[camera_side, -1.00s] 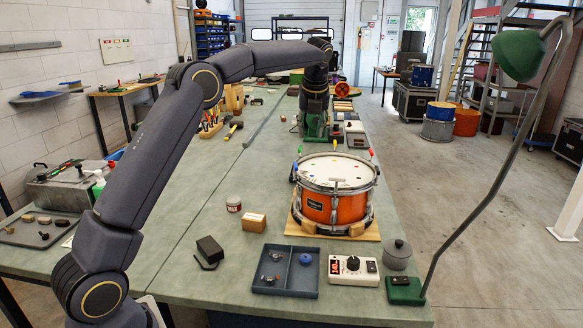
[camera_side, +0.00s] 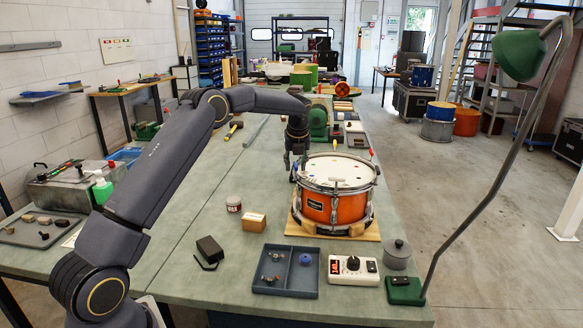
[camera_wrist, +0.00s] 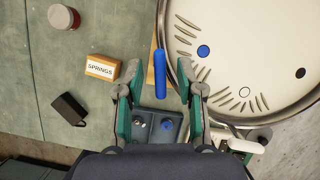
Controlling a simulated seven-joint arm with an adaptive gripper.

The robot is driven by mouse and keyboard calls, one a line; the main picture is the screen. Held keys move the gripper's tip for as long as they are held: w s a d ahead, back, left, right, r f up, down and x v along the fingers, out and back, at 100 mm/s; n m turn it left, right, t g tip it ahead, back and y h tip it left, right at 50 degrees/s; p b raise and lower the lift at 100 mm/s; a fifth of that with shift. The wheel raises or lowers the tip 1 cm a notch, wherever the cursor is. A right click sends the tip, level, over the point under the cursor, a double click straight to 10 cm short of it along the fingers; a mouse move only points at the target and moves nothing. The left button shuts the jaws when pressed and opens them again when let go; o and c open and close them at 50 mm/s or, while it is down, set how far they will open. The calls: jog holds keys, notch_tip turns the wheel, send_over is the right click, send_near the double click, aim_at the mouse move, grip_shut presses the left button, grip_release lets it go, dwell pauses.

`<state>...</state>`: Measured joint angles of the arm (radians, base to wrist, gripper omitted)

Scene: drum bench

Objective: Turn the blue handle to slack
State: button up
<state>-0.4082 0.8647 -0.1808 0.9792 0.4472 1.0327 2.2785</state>
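The blue handle (camera_wrist: 160,75) is a long upright bar in the wrist view, just left of the drum's metal rim. The orange drum (camera_side: 334,207) has a white head (camera_wrist: 240,45) with marks and coloured dots. My gripper (camera_wrist: 160,88) is open. Its green-padded fingers stand either side of the handle's lower end in the picture, with a gap on both sides. In the side view my gripper (camera_side: 298,158) is at the drum's far left edge and hides the handle there. Depth between fingers and handle is hard to tell.
The drum stands on a wooden board (camera_side: 298,232). In front are a blue-grey tray (camera_side: 283,289) with small parts, a white dial box (camera_side: 350,271) and a grey lidded pot (camera_side: 397,254). A springs box (camera_wrist: 102,67), a black block (camera_wrist: 68,108) and a jar (camera_wrist: 62,16) lie left.

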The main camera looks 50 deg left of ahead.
jog(key=shift+w+a+f, duration=0.1)
jog(key=shift+a+f, duration=0.1)
jog(key=shift+f, duration=0.35)
grip_shut()
